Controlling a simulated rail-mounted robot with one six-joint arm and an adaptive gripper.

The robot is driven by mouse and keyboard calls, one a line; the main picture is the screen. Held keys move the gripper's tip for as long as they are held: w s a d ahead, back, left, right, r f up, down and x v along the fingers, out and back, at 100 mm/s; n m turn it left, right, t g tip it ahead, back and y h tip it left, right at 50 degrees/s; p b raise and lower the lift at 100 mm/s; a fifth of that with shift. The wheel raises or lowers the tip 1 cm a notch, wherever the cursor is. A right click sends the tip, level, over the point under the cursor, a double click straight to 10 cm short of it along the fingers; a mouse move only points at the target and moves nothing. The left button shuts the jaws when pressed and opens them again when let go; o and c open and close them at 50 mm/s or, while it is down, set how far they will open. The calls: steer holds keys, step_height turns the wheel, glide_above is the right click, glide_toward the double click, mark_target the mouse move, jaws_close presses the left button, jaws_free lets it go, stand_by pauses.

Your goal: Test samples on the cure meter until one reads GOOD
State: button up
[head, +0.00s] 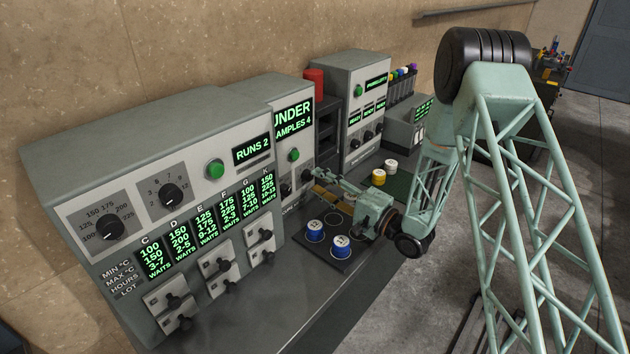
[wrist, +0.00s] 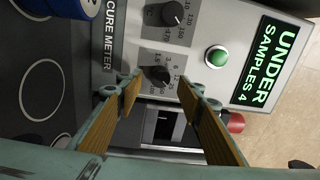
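The cure meter (head: 262,118) is a grey box whose green display (wrist: 268,62) reads UNDER and SAMPLES 4. In the wrist view it has a green button (wrist: 215,57), an upper dial (wrist: 172,14) and a lower dial (wrist: 158,76). My gripper (wrist: 162,82) is open, its brown-padded fingers on either side of the lower dial; contact cannot be told. Two blue samples with white tops, one left (head: 315,231) and one right (head: 341,246), stand on the dark tray (head: 345,264). A blue sample (wrist: 72,8) also shows in the wrist view. Empty rings mark the tray.
A large press panel (head: 150,142) with dials and levers stands left, showing RUNS 2. Another grey machine (head: 353,78) stands beyond the cure meter. The front bench (head: 290,300) is clear.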

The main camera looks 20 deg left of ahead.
steer(key=v, duration=0.8)
steer(key=shift+s+d, duration=0.15)
steer(key=shift+d, duration=0.15)
steer(key=shift+c, duration=0.2)
